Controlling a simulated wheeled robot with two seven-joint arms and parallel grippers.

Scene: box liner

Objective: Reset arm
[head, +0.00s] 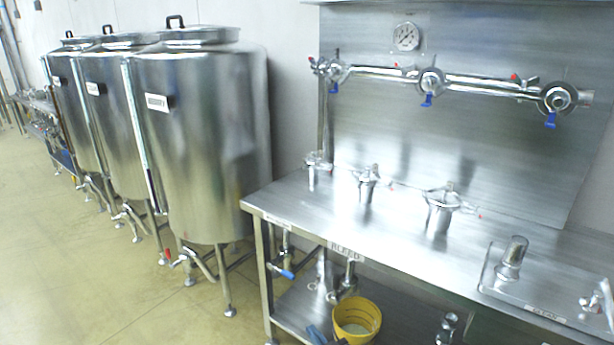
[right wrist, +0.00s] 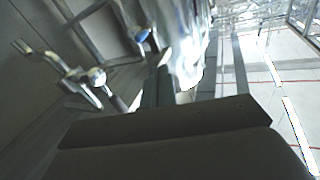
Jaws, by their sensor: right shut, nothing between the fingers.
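My right gripper (head: 318,334) barely shows at the bottom edge of the head view, as small blue-grey parts just left of a yellow bucket. In the right wrist view, its dark body fills the bottom and grey fingers reach up from it. It is shut and holds nothing. I cannot tell exactly how far it is from the bucket. My left gripper is in neither view.
A steel bench (head: 290,200) with fittings and a lower shelf stands at the right. Steel tanks (head: 205,130) line the wall. A valved pipe (head: 480,84) runs above the bench. The left floor (head: 60,260) is clear.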

